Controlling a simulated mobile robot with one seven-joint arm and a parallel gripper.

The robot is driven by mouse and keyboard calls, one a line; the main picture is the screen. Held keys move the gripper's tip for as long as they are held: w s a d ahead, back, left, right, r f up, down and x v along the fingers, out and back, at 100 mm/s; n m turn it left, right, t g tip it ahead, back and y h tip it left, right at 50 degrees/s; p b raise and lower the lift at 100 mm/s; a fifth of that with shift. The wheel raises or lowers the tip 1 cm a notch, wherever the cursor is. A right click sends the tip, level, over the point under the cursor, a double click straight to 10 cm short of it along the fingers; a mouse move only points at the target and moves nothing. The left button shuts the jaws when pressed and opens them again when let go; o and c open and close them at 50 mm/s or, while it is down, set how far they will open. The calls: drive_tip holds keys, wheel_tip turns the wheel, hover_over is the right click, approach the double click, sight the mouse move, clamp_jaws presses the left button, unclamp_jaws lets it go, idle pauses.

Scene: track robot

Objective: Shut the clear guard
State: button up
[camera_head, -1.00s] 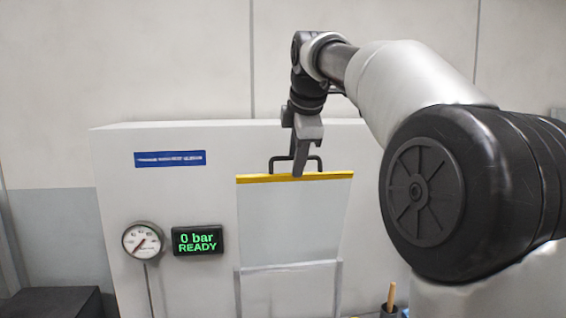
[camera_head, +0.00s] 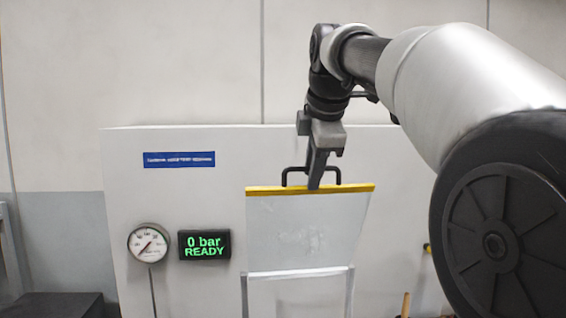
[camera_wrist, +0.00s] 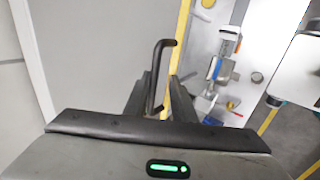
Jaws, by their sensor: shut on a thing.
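The clear guard (camera_head: 300,230) is a pale see-through panel with a yellow top edge and a black handle (camera_head: 297,170). In the head view it stands raised above a framed opening (camera_head: 300,295) in the white cabinet, and its top edge looks tilted out toward me. My gripper (camera_head: 315,184) points down at the handle and is shut on it. In the wrist view the handle (camera_wrist: 160,75) runs between the two fingers (camera_wrist: 163,88). The fingers hide part of the handle in the head view.
The white cabinet (camera_head: 215,205) carries a blue label (camera_head: 179,159), a round gauge (camera_head: 148,243) and a display (camera_head: 204,245) reading "0 bar READY". A wooden-handled tool (camera_head: 405,304) shows low on the right. A dark box (camera_head: 50,305) stands low on the left.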

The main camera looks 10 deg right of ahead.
drive_tip(key=shift+f, duration=0.4)
drive_tip(key=shift+s+f+b, duration=0.4)
drive_tip(key=shift+b, duration=0.25)
drive_tip(key=shift+c, duration=0.2)
drive_tip(key=s+b, duration=0.1)
drive_tip(key=s+f+b, duration=0.1)
drive_tip(key=s+b, duration=0.1)
drive_tip(key=shift+s+f, duration=0.15)
drive_tip(key=shift+f, duration=0.2)
drive_tip(key=shift+c, duration=0.3)
drive_tip(key=shift+s+f+b, duration=0.25)
drive_tip(key=shift+s+b, duration=0.3)
clamp_jaws()
drive_tip(key=shift+s, duration=0.25)
drive_tip(key=shift+r, duration=0.1)
